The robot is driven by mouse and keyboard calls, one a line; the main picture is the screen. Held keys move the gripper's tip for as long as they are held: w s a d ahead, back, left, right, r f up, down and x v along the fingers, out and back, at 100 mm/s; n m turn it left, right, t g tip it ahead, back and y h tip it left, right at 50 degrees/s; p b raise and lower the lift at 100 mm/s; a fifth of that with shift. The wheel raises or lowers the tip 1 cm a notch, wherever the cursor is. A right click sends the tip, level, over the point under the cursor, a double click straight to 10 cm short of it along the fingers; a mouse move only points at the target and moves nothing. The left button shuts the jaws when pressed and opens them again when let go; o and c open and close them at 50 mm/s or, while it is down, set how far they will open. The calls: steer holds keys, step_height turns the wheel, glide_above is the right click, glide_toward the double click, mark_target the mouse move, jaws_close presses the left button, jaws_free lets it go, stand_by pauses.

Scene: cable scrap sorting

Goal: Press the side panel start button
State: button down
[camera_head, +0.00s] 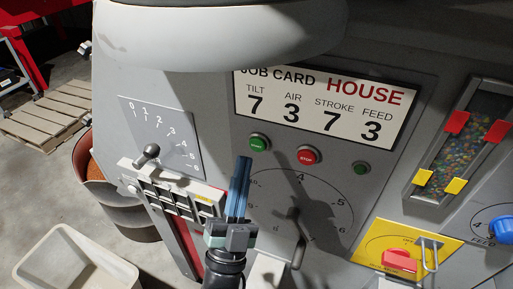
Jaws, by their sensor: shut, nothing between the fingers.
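A green button (258,142) sits on the grey machine panel (215,125), below the left part of the job card; its label is too small to read. A red button marked STOP (307,155) is to its right. A smaller green button (361,168) is farther right. My gripper (244,162) is shut and empty, with its blue fingers pointing up the picture. Its tips appear just below and left of the larger green button. I cannot tell the depth gap between them. Neither green button is covered by my gripper.
A job card (325,108) reads HOUSE, 7 3 7 3. A dial with a lever (297,235) is right of my gripper. A small lever (148,153) and a switch row (175,192) are left.

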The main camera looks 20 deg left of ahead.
mark_target(255, 139)
steer(key=shift+w+b, duration=0.35)
steer(key=shift+w, duration=0.6)
stand_by(1.4)
steer(key=shift+w+b, duration=0.4)
steer(key=shift+b, duration=0.05)
steer(key=shift+w+d+b, duration=0.1)
steer(key=shift+w+b, duration=0.3)
steer(key=shift+w, duration=0.05)
stand_by(0.5)
steer(key=shift+s, duration=0.9)
steer(key=shift+p, duration=0.3)
